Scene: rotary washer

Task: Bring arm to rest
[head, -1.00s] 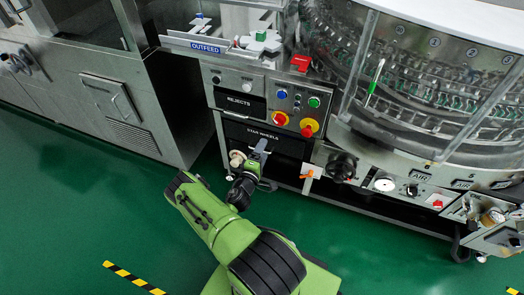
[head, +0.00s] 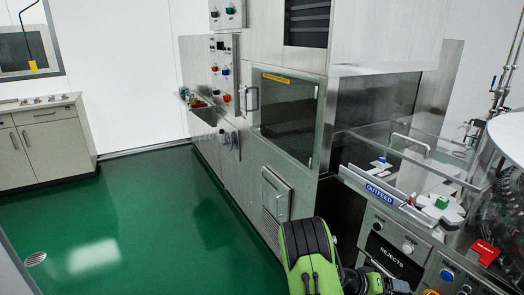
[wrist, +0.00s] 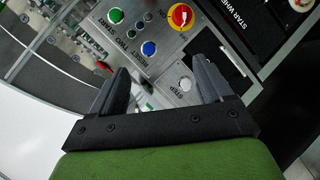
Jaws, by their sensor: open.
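My gripper (wrist: 163,82) is open and empty in the wrist view, its two dark fingers apart with the machine's control panel behind them. In the head view my green arm rises from the bottom edge, right of centre, close to the washer front. The dark wrist end of the arm lies low beside the REJECTS panel (head: 391,256), and its fingertips cannot be made out there. In the wrist view the panel shows a red and yellow knob (wrist: 180,17), a green button (wrist: 116,16), a blue button (wrist: 149,48) and a pale STEP button (wrist: 185,84).
The outfeed ledge (head: 380,193) and a red block (head: 485,252) are close to my arm on the right. A steel cabinet with a dark window (head: 289,118) stands behind the arm. The green floor (head: 130,225) on the left is clear. A counter (head: 45,145) stands far left.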

